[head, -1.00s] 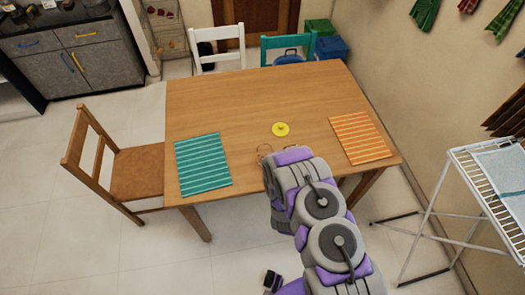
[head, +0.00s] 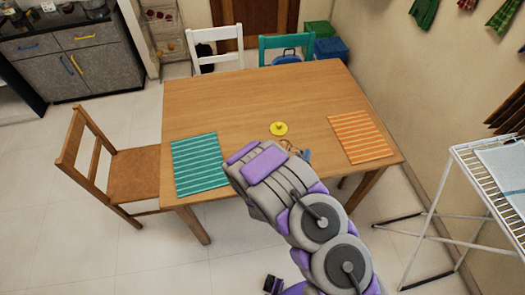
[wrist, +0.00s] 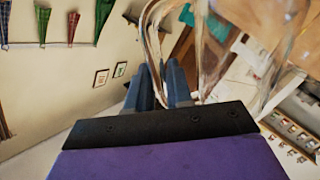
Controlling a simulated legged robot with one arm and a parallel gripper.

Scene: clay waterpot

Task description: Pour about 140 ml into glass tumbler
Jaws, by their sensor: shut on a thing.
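A clear glass vessel (wrist: 245,50) with a loop handle (wrist: 151,35) fills the upper middle of the wrist view. My gripper (wrist: 163,75) has its blue fingers closed at the handle. In the head view a blue finger of my gripper (head: 306,155) shows past my wrist, beside part of the glass vessel (head: 288,146), near the table's front edge. The vessel looks tilted, but its liquid and spout cannot be made out. I cannot pick out a separate glass tumbler; my arm covers part of the table front.
The wooden table (head: 225,105) carries a yellow lid-like disc (head: 279,129), a teal striped mat (head: 200,165) and an orange striped mat (head: 361,138). Chairs stand left (head: 135,172) and behind. A drying rack (head: 490,190) stands at right. The table's back half is clear.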

